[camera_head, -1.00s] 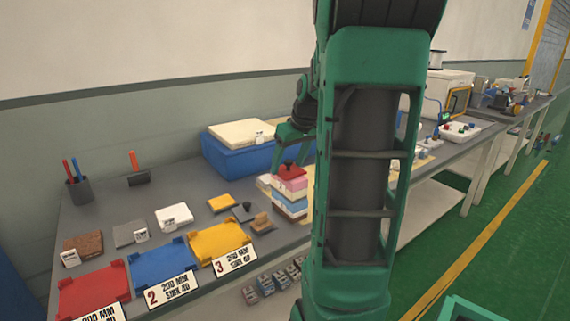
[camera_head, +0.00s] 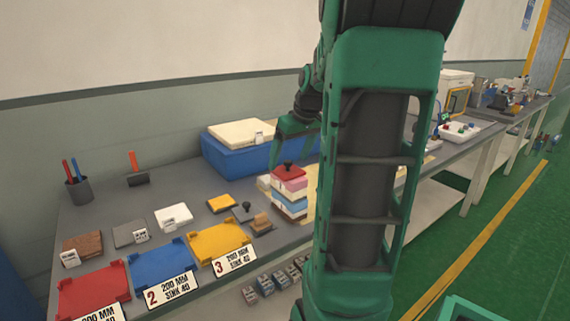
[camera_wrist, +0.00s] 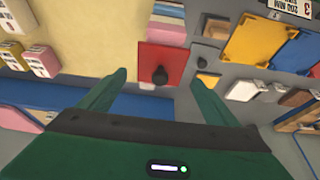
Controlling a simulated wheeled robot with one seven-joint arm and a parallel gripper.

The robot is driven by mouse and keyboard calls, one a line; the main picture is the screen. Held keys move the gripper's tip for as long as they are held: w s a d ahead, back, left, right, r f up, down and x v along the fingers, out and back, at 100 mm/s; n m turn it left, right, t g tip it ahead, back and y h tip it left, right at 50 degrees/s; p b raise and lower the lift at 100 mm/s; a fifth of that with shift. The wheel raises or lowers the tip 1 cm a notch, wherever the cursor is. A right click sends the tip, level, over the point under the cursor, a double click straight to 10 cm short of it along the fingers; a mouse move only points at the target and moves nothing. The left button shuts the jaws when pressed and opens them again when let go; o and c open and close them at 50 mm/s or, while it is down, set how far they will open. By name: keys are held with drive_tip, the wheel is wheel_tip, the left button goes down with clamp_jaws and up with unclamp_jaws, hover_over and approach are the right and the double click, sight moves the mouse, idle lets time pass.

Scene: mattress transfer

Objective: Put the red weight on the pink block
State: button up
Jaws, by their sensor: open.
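The red weight (camera_head: 288,173), a flat red plate with a dark knob, lies on top of the pink block (camera_head: 292,184) in a layered stack on the bench. In the wrist view the red weight (camera_wrist: 142,57) lies flat between and beyond my fingertips, and its knob shows clear of both fingers. My gripper (camera_wrist: 160,80) is open and empty, with the fingers spread on either side of the knob. In the head view my gripper (camera_head: 290,140) hangs just above the weight, apart from it. My arm hides the bench to the right of the stack.
A blue box with a cream slab (camera_head: 238,132) stands behind the stack. Red (camera_head: 92,290), blue (camera_head: 162,266) and yellow (camera_head: 219,242) trays lie to the left, with small sample blocks behind them. A pen cup (camera_head: 78,190) stands at the far left.

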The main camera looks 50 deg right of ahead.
drive_tip(key=d+v, duration=0.1)
drive_tip(key=v, duration=0.8)
drive_tip(key=s+a+f+m+g, duration=0.1)
drive_tip(key=s+a+f+g, duration=0.1)
drive_tip(key=s+a+f, duration=0.6)
drive_tip(key=s+a+f+m+g+y, duration=0.1)
drive_tip(key=s+a+f+m+g, duration=0.1)
drive_tip(key=s+a+f, duration=0.6)
drive_tip(key=a, duration=0.4)
drive_tip(key=shift+s+a+m, duration=0.3)
drive_tip(key=shift+s+a, duration=0.05)
drive_tip(key=shift+a, duration=0.05)
drive_tip(key=shift+f, duration=0.15)
